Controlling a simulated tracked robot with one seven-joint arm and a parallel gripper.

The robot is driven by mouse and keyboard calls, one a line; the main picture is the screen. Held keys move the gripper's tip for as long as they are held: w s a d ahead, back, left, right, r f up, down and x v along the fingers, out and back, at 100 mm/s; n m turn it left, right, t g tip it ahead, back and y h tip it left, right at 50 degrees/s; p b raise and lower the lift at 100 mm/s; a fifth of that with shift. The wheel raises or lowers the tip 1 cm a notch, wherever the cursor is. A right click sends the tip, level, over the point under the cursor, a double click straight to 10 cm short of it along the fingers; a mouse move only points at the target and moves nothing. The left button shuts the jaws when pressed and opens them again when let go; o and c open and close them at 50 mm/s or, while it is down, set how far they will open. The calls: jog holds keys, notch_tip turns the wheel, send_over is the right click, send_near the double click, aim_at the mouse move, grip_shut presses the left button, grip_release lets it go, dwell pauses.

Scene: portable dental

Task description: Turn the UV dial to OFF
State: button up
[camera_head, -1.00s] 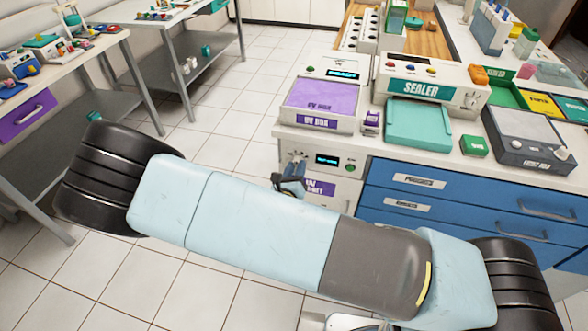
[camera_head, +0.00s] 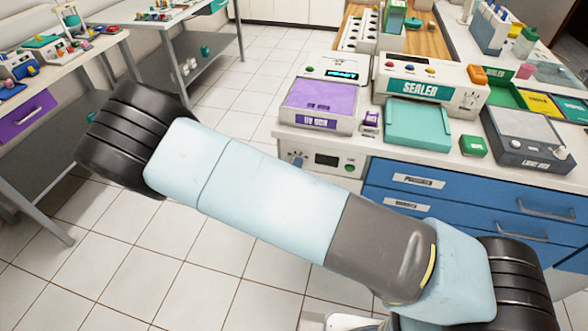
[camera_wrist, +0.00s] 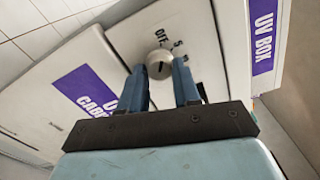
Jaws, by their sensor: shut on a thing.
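The UV dial (camera_wrist: 159,63) is a small round pale knob with a dark mark, in the upper middle of the wrist view. Printed lettering that reads OFF (camera_wrist: 161,33) is just above it, with more print to its right. I cannot tell exactly which label the mark points at. My gripper (camera_wrist: 159,69) is shut on the dial, one blue finger on each side. The dial sits on a white cabinet front with a purple UV label (camera_wrist: 90,92). In the head view the cabinet's small display (camera_head: 327,160) is dark, and my arm hides much of the front.
The purple-topped UV box (camera_head: 318,98) stands on the counter above the cabinet, its display lit. The sealer (camera_head: 433,75) is to its right. Blue drawers (camera_head: 440,190) are right of the cabinet. Open tiled floor (camera_head: 215,120) lies to the left, before the metal tables.

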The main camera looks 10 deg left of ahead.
jog(key=shift+a+n, duration=0.2)
jog(key=shift+n, duration=0.5)
jog(key=o, duration=0.7)
jog(key=shift+f, duration=0.1)
jog(key=shift+c, duration=0.2)
jog(key=o, duration=0.4)
jog(key=shift+d, duration=0.1)
jog(key=shift+s, duration=0.1)
jog(key=s+a, duration=0.1)
jog(key=s, duration=1.2)
jog(key=shift+s, duration=0.3)
